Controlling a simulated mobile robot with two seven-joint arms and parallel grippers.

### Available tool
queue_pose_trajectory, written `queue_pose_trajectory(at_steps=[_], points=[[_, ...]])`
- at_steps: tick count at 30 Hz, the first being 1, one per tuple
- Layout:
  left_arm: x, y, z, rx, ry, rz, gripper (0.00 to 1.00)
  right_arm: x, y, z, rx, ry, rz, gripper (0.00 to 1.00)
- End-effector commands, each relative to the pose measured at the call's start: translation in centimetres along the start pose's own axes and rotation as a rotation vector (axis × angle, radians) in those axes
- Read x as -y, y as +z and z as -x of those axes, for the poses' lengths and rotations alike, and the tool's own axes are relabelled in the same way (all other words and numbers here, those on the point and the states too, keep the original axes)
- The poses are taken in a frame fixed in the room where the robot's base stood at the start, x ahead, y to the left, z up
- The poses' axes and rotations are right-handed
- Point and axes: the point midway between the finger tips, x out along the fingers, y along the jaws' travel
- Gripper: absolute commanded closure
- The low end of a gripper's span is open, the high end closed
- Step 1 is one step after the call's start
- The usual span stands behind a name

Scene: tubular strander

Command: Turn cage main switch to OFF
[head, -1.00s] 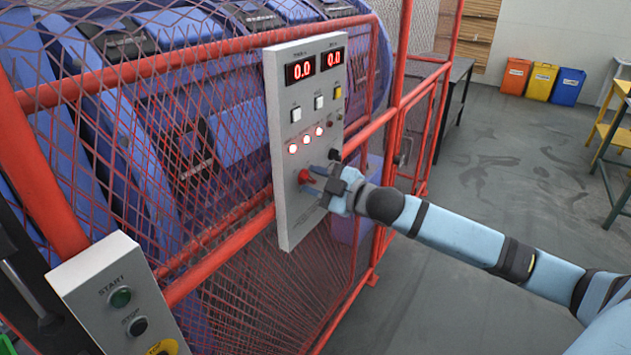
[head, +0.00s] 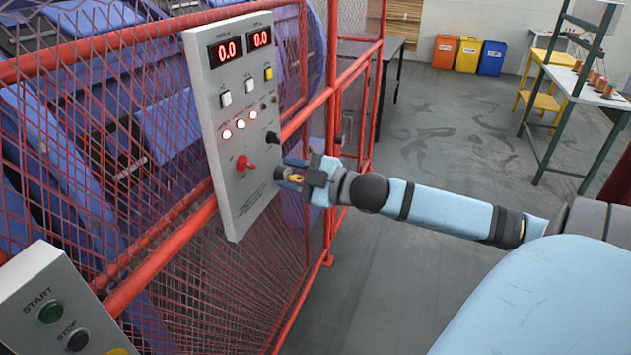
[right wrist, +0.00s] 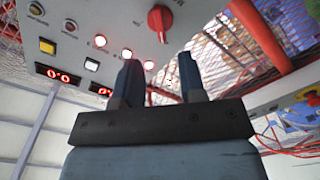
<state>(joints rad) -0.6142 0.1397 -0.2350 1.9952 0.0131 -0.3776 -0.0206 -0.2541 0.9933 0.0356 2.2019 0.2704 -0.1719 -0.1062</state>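The grey control panel (head: 222,95) on the red fence carries a red rotary switch (head: 244,163) at its lower part. The switch handle points to the right and slightly down in the head view; its labels are too small to read. The red switch also shows in the right wrist view (right wrist: 160,20), beyond my fingertips. My right gripper (head: 284,176) is beside the panel's right edge, apart from the switch and holding nothing. In the right wrist view its two fingers (right wrist: 158,75) stand apart with empty space between them. My left gripper is not in view.
A black knob (head: 272,138), three lit round lamps (head: 240,124) and two red displays reading 0.0 are on the panel. A START/STOP box (head: 55,305) stands at lower left. Red fence rails (head: 165,250) run behind the panel.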

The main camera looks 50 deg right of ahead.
Motion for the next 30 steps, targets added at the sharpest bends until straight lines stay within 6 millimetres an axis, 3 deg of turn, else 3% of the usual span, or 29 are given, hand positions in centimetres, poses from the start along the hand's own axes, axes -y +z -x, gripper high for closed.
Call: queue_pose_trajectory(at_steps=[13, 30], points=[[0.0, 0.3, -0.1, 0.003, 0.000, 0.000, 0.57, 0.1, 0.1, 4.6, 0.002, -0.001, -0.002, 0.63], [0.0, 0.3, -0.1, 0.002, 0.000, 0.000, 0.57, 0.0, 0.0, 5.3, 0.000, 0.000, 0.000, 0.63]])
